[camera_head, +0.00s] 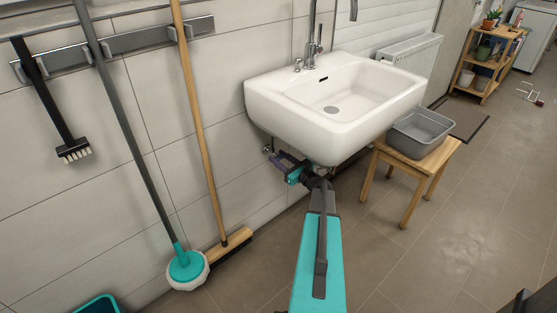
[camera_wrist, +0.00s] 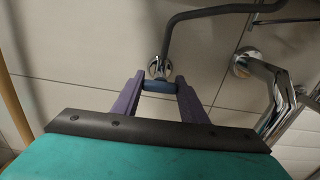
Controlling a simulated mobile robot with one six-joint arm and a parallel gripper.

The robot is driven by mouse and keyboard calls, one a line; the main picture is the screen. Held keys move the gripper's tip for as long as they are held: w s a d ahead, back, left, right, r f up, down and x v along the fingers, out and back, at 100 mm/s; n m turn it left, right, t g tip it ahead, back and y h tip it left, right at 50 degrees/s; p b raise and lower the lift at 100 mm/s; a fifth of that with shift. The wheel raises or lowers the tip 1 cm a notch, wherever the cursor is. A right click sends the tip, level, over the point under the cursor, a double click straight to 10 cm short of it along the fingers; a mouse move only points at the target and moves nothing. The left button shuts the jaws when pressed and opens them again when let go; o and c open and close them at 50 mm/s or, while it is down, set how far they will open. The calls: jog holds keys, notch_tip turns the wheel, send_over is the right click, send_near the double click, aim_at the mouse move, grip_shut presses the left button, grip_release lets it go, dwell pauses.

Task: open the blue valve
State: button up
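The blue valve (camera_wrist: 158,86) shows in the wrist view as a small blue handle in front of a round chrome wall fitting (camera_wrist: 160,68). My gripper (camera_wrist: 159,80) has its two purple fingers on either side of the handle. No gap shows between the fingers and the handle's ends, so it looks clamped between them. In the head view my gripper (camera_head: 280,159) is under the left side of the white sink (camera_head: 340,100), close to the wall. The blue handle is hidden there.
A dark bent pipe (camera_wrist: 210,10) and a chrome drain pipe (camera_wrist: 280,100) are near my gripper. A broom (camera_head: 198,110) and a brush (camera_head: 125,120) lean on the wall at left. A wooden stool (camera_head: 425,178) with a grey basin (camera_head: 420,132) stands at right. The floor ahead is clear.

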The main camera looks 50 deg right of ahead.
jog(key=shift+a, duration=0.2)
jog(key=shift+d, duration=0.1)
jog(key=shift+f+n+b, duration=0.1)
jog(key=shift+n+b, duration=0.4)
jog(key=shift+b, duration=0.25)
jog(key=n+b, duration=0.3)
jog(key=b, duration=0.1)
jog(key=shift+f, duration=0.15)
jog(key=n+b, duration=0.5)
jog(key=b, duration=0.1)
jog(key=n+b, duration=0.5)
jog(key=b, duration=0.2)
jog(key=n+b, duration=0.3)
jog(key=shift+r+n+b, duration=0.2)
jog(key=shift+n+b, duration=0.1)
jog(key=shift+r, duration=0.1)
